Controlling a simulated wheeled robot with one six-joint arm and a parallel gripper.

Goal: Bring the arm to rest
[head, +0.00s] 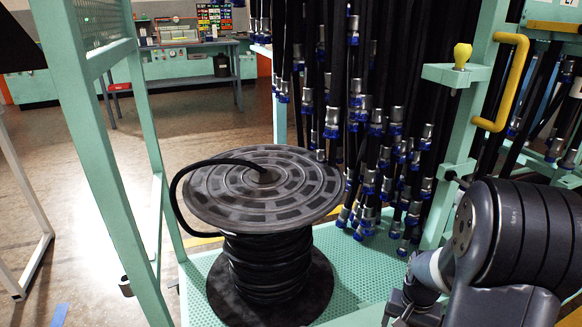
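My arm (520,240) is folded at the lower right of the head view, with a large dark ribbed joint and a lighter grey link below it. The dark end of the arm, which seems to be my gripper (408,308), is at the bottom edge, partly cut off. Its fingers cannot be made out, so I cannot tell whether it is open or shut. Nothing is visibly held in it.
A black hose reel (265,190) stands on a green perforated platform (200,285), left of my arm. Many black hoses with silver and blue fittings (385,150) hang behind. Green frame posts (95,160) and a yellow handle (515,85) stand nearby. Open floor lies at left.

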